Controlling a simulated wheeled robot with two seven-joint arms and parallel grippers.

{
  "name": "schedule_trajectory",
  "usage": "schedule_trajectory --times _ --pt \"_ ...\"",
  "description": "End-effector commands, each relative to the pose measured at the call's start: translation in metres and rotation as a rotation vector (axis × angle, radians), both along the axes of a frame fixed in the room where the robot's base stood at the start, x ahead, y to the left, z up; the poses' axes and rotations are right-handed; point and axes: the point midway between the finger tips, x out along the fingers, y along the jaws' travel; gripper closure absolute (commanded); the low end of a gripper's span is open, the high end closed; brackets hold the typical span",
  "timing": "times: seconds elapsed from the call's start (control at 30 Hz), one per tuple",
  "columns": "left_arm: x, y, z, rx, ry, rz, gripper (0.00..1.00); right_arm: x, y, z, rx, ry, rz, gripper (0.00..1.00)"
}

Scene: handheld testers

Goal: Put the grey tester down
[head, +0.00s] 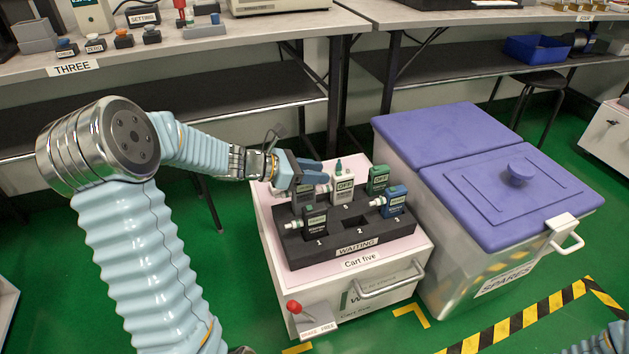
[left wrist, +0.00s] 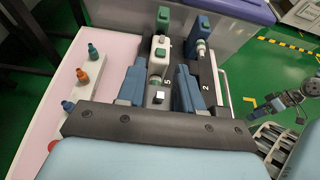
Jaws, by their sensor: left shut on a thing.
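My left gripper (head: 304,171) is over the back left of the black holder marked WAITING (head: 352,250). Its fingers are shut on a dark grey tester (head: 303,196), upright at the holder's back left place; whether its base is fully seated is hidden. In the left wrist view the gripper (left wrist: 160,88) straddles that tester, mostly hidden between the blue fingers. A black tester (head: 315,223) stands at place 1. White (head: 344,187), green (head: 379,179) and blue (head: 395,201) testers stand to the right. Place 2 looks empty.
A spares bin (head: 450,270) with purple lids stands right. Benches are behind. My right gripper (left wrist: 287,108) shows at the left wrist view's right edge.

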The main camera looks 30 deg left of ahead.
Motion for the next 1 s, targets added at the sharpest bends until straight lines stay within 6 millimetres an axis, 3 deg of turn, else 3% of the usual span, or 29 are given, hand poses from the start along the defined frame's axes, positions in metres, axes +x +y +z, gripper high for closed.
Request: schedule_trajectory --times 0.1,0.47,0.5,0.67,1.0 --pt "0.0002 -0.0002 -0.0134 -0.001 -0.001 0.000 1.00 0.0002 -0.0001 -0.0055 0.000 -0.001 0.000 0.00" --pt "0.0002 -0.0004 -0.0165 0.000 -0.001 -0.001 1.00 0.0003 -0.0002 -0.0073 0.000 -0.002 -0.001 0.00" --pt "0.0000 -0.0003 -0.0171 0.000 -0.001 -0.001 0.63 0.0002 -0.0003 -0.0074 0.000 -0.002 -0.001 0.00" --pt "0.0000 -0.0003 -0.0161 0.000 -0.001 -0.001 0.39 0.0004 -0.0002 -0.0065 0.000 -0.002 -0.001 0.00" --pt "-0.0003 0.0003 -0.0104 0.000 -0.001 0.000 0.39 0.0002 -0.0002 -0.0022 0.000 -0.001 0.000 0.00"
